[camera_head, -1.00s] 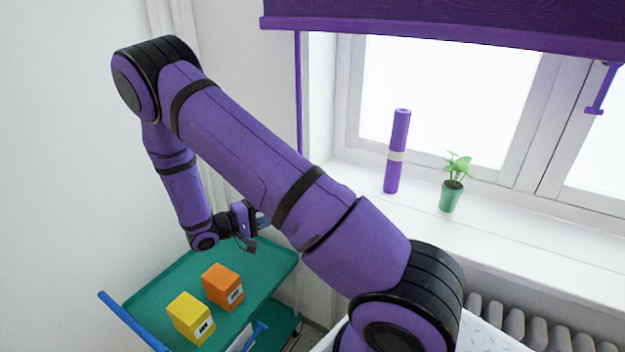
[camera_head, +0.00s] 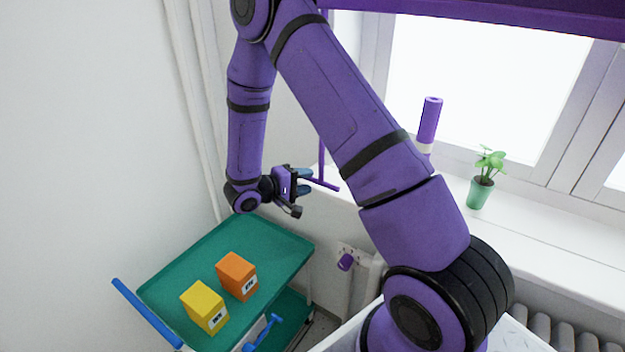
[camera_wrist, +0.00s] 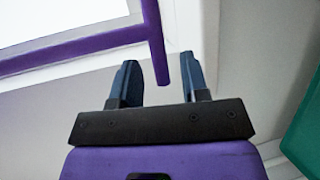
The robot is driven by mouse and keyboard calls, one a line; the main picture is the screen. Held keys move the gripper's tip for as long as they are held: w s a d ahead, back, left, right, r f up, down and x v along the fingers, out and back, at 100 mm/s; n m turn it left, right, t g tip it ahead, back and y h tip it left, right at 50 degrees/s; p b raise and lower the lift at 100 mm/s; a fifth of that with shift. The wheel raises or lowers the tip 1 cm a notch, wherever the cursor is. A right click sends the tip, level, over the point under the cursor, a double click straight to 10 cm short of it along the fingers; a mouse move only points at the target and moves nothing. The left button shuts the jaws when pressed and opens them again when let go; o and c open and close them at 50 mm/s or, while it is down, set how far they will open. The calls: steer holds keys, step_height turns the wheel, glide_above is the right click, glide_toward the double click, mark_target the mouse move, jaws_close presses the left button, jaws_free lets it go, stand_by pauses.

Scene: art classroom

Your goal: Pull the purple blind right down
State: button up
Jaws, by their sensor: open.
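The purple blind (camera_head: 480,14) shows only its lower edge at the top of the head view, with most of the window bare below. A thin purple pull rod (camera_head: 322,130) hangs at its left side and ends in a T-shaped crossbar (camera_head: 328,185). My gripper (camera_head: 306,180) is open just left of this crossbar, its fingers pointing towards it. In the wrist view, one end of the crossbar (camera_wrist: 157,55) appears between the two blue fingertips of my gripper (camera_wrist: 159,72). Whether it touches them or lies beyond them I cannot tell.
A green trolley (camera_head: 190,262) holds a yellow box (camera_head: 204,307) and an orange box (camera_head: 237,276) below my gripper. A purple tube (camera_head: 429,120) and a potted plant (camera_head: 480,185) stand on the windowsill (camera_head: 540,232). A purple radiator knob (camera_head: 346,262) is below the handle.

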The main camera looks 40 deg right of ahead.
steer(key=shift+d+f, duration=0.25)
steer(key=shift+d, duration=1)
steer(key=shift+c, duration=0.2)
jaws_close()
steer(key=shift+f, duration=2.5)
steer(key=shift+o, duration=0.2)
jaws_free()
steer(key=a+r, duration=0.2)
steer(key=a, duration=0.8)
steer(key=shift+w+a, duration=0.2)
steer(key=shift+a, duration=0.15)
